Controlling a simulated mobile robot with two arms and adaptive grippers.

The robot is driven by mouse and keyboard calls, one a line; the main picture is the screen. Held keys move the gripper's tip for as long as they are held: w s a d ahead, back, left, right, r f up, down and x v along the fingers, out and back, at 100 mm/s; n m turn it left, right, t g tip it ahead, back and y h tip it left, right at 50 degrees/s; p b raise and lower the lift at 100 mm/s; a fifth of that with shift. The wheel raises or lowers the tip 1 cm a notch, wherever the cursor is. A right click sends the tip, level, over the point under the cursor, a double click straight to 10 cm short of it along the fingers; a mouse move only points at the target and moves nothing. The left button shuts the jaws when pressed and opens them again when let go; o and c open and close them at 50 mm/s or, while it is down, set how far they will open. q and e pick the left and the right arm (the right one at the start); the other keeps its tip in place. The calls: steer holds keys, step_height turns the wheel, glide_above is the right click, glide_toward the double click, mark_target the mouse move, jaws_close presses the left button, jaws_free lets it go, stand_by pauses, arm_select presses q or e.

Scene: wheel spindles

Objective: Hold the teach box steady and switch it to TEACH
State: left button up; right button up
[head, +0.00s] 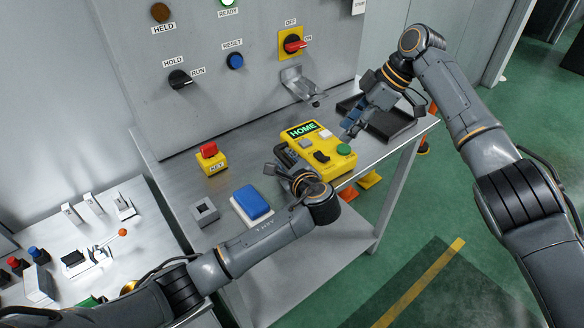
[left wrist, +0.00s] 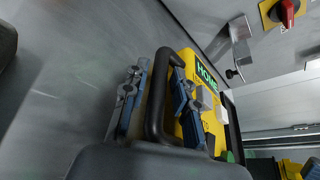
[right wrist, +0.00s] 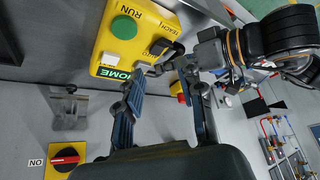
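The yellow teach box (head: 320,150) lies on the grey bench, its screen reading HOME. It bears a black selector (head: 321,157), a green button (head: 344,150) and pale buttons. A black handle (left wrist: 158,100) runs along the box's left side. My right gripper (right wrist: 166,82) is open and empty, above and beside the box's far right side, apart from the selector.
A black tray (head: 392,125) lies right of the box and a metal bracket (head: 301,85) juts from the panel behind. A red and yellow KEY block (head: 211,160), a blue block (head: 252,202) and a grey socket block (head: 204,211) stand left. The bench's left front is partly clear.

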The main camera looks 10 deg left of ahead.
arm_select(q)
steer(key=shift+x, duration=0.95)
